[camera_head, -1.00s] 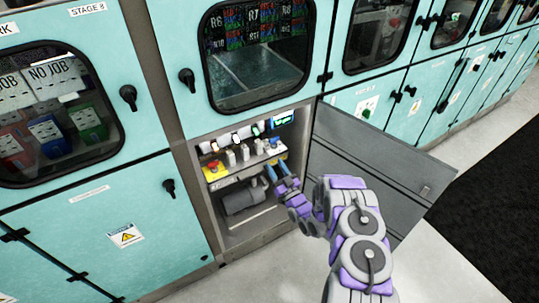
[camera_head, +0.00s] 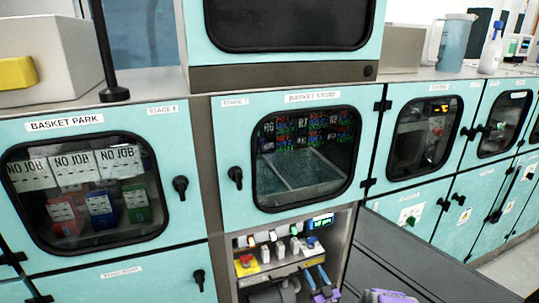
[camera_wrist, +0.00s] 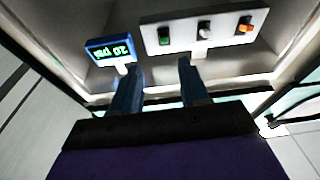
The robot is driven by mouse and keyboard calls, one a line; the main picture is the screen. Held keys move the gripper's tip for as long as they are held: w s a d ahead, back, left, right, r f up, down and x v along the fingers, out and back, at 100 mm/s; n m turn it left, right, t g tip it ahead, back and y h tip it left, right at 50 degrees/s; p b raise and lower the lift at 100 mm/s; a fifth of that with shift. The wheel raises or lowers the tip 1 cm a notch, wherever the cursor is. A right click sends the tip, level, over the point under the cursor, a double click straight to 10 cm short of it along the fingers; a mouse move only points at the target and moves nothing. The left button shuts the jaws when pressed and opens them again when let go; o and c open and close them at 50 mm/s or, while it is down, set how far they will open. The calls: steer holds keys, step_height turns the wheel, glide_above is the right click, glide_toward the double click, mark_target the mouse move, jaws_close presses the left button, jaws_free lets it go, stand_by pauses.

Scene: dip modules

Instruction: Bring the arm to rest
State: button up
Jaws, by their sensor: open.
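My gripper (camera_head: 318,276) shows at the lower middle of the head view, in front of the open lower compartment of the Basket Store cabinet (camera_head: 240,205). Its two blue fingers stand apart with nothing between them. In the wrist view my gripper (camera_wrist: 160,72) is also open and empty. Beyond the fingers are a blue-framed "20 psi" display (camera_wrist: 110,50) and a white panel (camera_wrist: 180,42) with green, grey and orange switches. Most of my arm is below the head picture's edge.
The compartment holds a yellow panel (camera_head: 283,270) with a red knob (camera_head: 246,261). Its open grey door (camera_head: 420,262) stands to the right of my gripper. The Basket Park cabinet (camera_head: 95,262) is at left. A jug (camera_head: 455,42) and bottle (camera_head: 492,50) stand on the right-hand worktop.

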steer(key=w+d+r+g+h, duration=0.45)
steer(key=r+g, duration=0.25)
steer(key=r, duration=0.2)
steer(key=s+d+r+m+g+h, duration=0.2)
steer(key=s+r+g+h, duration=0.2)
steer(key=s+r, duration=0.55)
steer(key=s+a+r+g, duration=0.3)
steer(key=s+a, duration=0.1)
steer(key=s, duration=1.1)
steer(key=s+a+r+m+g+y, duration=0.1)
steer(key=s+a+r+g, duration=0.3)
steer(key=s, duration=1.2)
steer(key=s+a+r+m+g+y, duration=0.1)
steer(key=s+a+r+g, duration=0.2)
steer(key=s, duration=1.3)
steer(key=shift+a+r+g, duration=0.2)
steer(key=shift+a+g, duration=0.3)
steer(key=shift+g, duration=0.1)
steer(key=shift+c, duration=0.2)
